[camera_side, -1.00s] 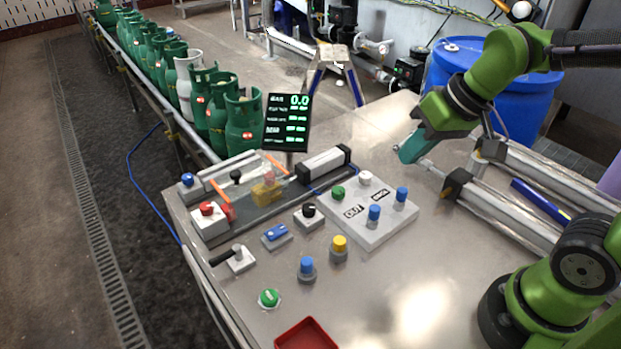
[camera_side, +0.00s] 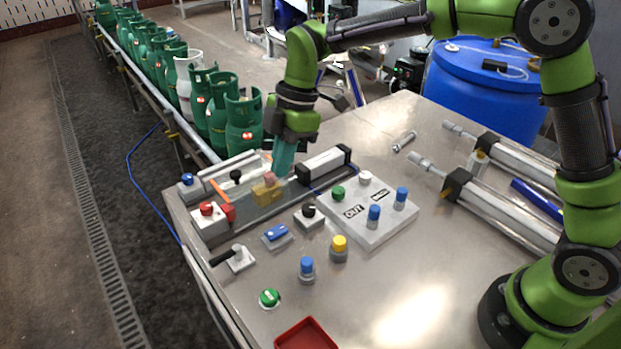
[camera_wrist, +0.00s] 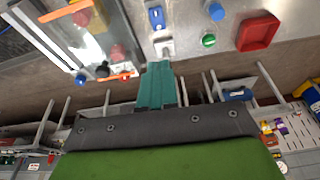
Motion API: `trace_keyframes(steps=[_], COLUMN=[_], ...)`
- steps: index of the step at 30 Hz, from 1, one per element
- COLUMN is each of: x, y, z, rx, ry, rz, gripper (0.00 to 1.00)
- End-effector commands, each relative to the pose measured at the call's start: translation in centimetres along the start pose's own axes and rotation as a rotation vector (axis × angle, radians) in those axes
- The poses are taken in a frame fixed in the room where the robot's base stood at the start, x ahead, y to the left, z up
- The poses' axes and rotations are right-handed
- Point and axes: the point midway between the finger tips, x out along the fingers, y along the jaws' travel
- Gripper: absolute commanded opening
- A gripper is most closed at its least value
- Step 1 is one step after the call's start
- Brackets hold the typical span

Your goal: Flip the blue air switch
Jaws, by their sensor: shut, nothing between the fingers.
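A blue rocker-like switch on a small grey base (camera_side: 277,232) sits on the metal table, left of a black knob on a white box. It also shows near the top of the wrist view (camera_wrist: 156,17). My gripper (camera_side: 278,176) has teal fingers pointing down, shut and empty. It is above and behind the blue switch, over the rail with the yellow block, and apart from the switch. In the wrist view the gripper (camera_wrist: 158,66) overlaps the area below the white lever base. I cannot tell which way the switch is set.
A black-handled lever (camera_side: 240,258), blue button (camera_side: 306,266), yellow button (camera_side: 339,245) and green button (camera_side: 269,298) surround the switch. A grey panel (camera_side: 375,230) with several buttons lies right. A red tray (camera_side: 306,335) is at the front. Green gas cylinders (camera_side: 243,122) stand on the conveyor behind.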

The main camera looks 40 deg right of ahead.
Motion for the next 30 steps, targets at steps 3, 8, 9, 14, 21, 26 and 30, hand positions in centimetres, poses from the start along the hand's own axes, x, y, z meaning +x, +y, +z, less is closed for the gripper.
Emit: trace_keyframes(steps=[3,8,9,14,21,26,30], x=[0.0,0.0,0.0,0.2,3.1,6.6,9.6], y=[-0.1,-0.1,-0.1,-0.1,-0.2,-0.2,-0.3], z=[0.1,0.1,0.1,0.1,0.1,0.1,0.1], rx=[-0.038,-0.045,-0.044,-0.043,-0.043,-0.043,-0.042], ry=[-0.001,-0.001,-0.001,-0.001,-0.002,-0.003,-0.003], rz=[-0.005,-0.004,-0.004,-0.004,-0.008,-0.010,-0.008], gripper=[0.00,0.00,0.00,0.00,0.00,0.00,0.00])
